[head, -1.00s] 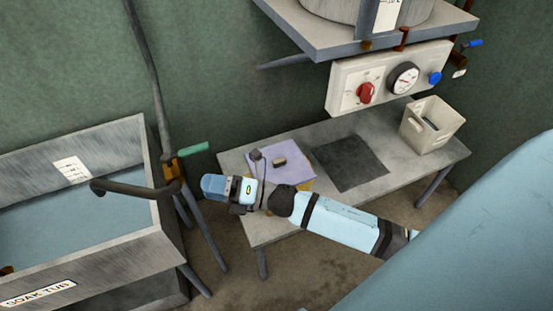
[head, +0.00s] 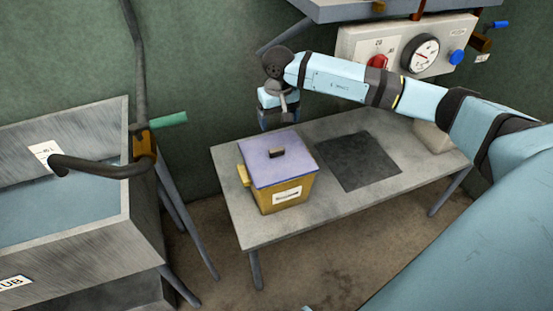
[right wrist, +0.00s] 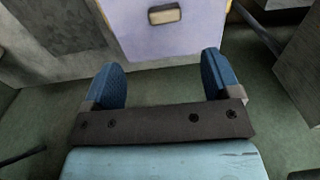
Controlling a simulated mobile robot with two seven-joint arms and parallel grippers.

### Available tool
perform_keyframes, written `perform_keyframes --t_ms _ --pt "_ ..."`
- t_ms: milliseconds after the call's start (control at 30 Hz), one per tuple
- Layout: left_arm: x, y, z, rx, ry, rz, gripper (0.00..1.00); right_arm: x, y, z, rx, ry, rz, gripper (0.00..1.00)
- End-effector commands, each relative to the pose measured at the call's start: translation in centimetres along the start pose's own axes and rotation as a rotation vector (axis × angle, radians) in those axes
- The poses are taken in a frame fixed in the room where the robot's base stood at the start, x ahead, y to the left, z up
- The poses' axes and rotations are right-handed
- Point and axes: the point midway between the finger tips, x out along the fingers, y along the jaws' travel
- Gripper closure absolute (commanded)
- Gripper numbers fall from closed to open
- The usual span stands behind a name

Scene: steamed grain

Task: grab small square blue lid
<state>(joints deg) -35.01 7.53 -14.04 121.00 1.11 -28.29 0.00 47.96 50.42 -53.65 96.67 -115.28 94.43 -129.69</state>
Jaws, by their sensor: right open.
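The small square blue lid (head: 262,171), bluish-purple with a small dark handle (head: 276,153), sits on top of a yellow square container (head: 265,199) on the grey table. My right gripper (head: 277,122) is open and empty. In the head view it appears just above and behind the lid's far edge. In the right wrist view the lid (right wrist: 165,42) lies beyond the open blue fingers (right wrist: 161,80), with its handle (right wrist: 163,15) roughly centred between them near the top edge. No contact with the lid shows. My left gripper is not in view.
A dark square plate (head: 358,161) lies on the table (head: 325,205) to the right of the container. A pale bin (head: 433,137) stands at the table's right end, partly hidden by my arm. A soak tub (head: 110,235) and pipes stand left. A control box (head: 398,48) is above.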

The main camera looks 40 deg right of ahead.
Motion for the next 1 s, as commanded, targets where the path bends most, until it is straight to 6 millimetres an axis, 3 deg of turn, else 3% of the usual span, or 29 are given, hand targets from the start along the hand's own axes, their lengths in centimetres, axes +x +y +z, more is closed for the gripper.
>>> perform_keyframes --t_ms 100,233,567,833,1000 --pt "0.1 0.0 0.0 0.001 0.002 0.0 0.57 2.8 -0.1 0.1 0.001 -0.006 -0.002 0.17" --pt "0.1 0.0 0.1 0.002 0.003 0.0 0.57 4.9 -0.2 0.1 0.002 -0.005 -0.004 0.17" --pt "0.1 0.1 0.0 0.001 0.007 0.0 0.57 7.2 -0.4 0.1 0.001 -0.004 -0.006 0.17" --pt "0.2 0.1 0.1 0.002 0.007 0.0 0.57 11.1 -0.7 0.2 0.002 -0.005 -0.006 0.17" --pt "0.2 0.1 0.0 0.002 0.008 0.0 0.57 11.5 -0.7 0.1 0.002 -0.002 -0.006 0.17"
